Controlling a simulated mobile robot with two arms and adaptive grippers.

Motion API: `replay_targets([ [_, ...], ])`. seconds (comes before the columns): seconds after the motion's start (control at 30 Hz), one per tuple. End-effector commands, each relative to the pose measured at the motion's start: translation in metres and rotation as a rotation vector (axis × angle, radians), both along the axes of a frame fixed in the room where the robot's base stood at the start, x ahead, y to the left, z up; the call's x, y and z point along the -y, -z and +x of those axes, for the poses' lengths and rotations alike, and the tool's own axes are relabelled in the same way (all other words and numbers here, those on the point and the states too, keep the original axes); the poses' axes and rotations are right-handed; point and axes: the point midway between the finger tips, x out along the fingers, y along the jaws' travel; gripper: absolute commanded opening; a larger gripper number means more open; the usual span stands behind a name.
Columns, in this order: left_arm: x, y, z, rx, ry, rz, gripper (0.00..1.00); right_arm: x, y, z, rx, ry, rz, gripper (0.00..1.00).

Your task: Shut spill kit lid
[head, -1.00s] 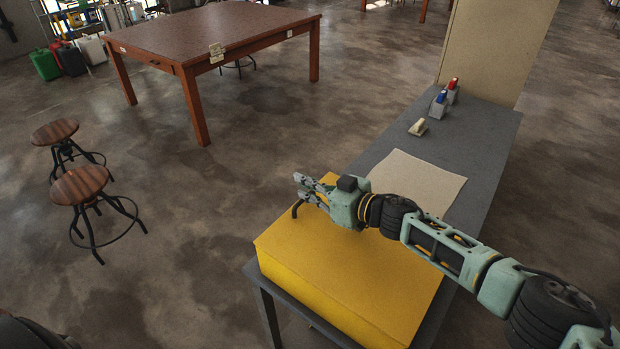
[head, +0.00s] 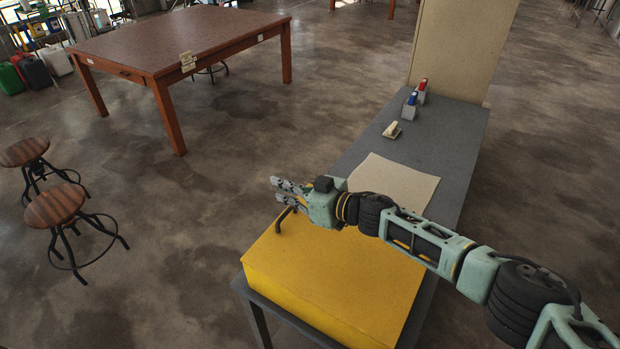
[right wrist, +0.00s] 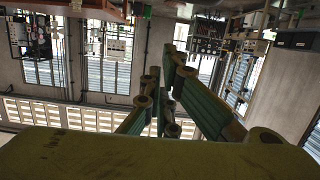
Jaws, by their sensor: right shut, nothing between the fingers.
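The spill kit is a yellow box (head: 300,302) on the near end of the grey bench in the head view. Its broad yellow lid (head: 345,270) lies over the top and looks flat; whether a thin gap is left under it I cannot tell. A dark curved handle (head: 283,218) shows at its far left corner. My right gripper (head: 278,192) is shut and empty, above the far left part of the lid, and its arm crosses over the lid's far edge. In the right wrist view its fingers (right wrist: 163,110) show close together. My left gripper is out of view.
The grey bench (head: 455,150) also bears a beige sheet (head: 400,183), a small cream object (head: 392,131), and blue-topped (head: 410,104) and red-topped (head: 421,91) items. A beige panel (head: 462,45) stands at its far end. Two stools (head: 55,206) and a wooden table (head: 180,40) are left, with open floor between.

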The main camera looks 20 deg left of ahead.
Motion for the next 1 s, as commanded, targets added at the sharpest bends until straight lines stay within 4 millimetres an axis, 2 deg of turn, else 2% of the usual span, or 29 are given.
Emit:
replay_targets([
  [0.03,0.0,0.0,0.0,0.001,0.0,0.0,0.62,0.009,-0.002,-0.001,0.001,0.001,-0.001,0.0],
  [0.57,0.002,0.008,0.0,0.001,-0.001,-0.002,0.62,0.075,-0.034,-0.021,0.001,0.001,0.0,0.0],
  [0.77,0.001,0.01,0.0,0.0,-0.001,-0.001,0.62,0.085,-0.04,-0.026,0.0,0.0,0.0,0.0],
  [1.0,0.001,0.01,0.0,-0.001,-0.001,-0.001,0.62,0.087,-0.041,-0.026,0.0,0.0,0.0,0.0],
])
